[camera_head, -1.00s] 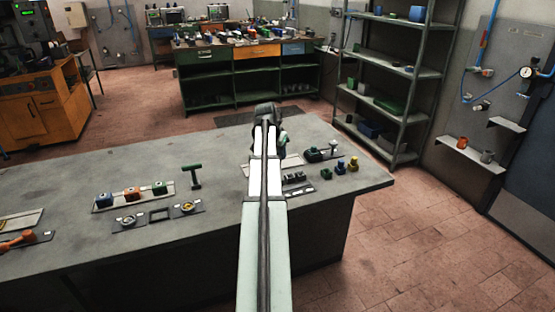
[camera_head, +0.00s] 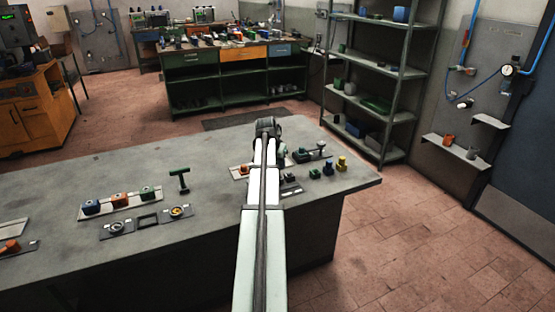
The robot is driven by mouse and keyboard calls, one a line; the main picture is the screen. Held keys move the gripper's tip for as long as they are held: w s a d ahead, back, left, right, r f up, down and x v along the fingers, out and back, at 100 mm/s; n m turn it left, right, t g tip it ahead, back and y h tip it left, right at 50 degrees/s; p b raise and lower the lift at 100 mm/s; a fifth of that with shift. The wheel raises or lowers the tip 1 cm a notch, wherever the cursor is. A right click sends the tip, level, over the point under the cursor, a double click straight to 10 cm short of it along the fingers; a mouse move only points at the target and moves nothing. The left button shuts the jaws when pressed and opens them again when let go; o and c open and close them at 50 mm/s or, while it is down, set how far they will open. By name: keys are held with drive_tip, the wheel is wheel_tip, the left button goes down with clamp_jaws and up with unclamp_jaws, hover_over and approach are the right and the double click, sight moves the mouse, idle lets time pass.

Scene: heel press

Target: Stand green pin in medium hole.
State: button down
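A small dark green pin (camera_head: 314,173) stands on the bench at the right, beside a blue pin (camera_head: 328,169) and a yellow pin (camera_head: 341,163). Left of them is a small dark block (camera_head: 290,178), partly hidden by my arm. It may hold the holes, but no medium hole can be made out at this size. My arm reaches forward over the bench. My gripper (camera_head: 281,150) is at its far end, mostly hidden behind the arm, left of and beyond the green pin. Its fingers cannot be seen clearly.
A dark-topped piece (camera_head: 303,155) is beyond the pins. The bench's right edge is close.

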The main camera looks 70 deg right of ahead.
drive_tip(key=shift+f, duration=0.55)
drive_tip(key=shift+f, duration=1.45)
idle(1.8)
drive_tip(key=c, duration=0.8)
unclamp_jaws()
drive_tip(key=v, duration=1.3)
drive_tip(key=shift+a+r, duration=0.15)
drive_tip(key=shift+r, duration=0.2)
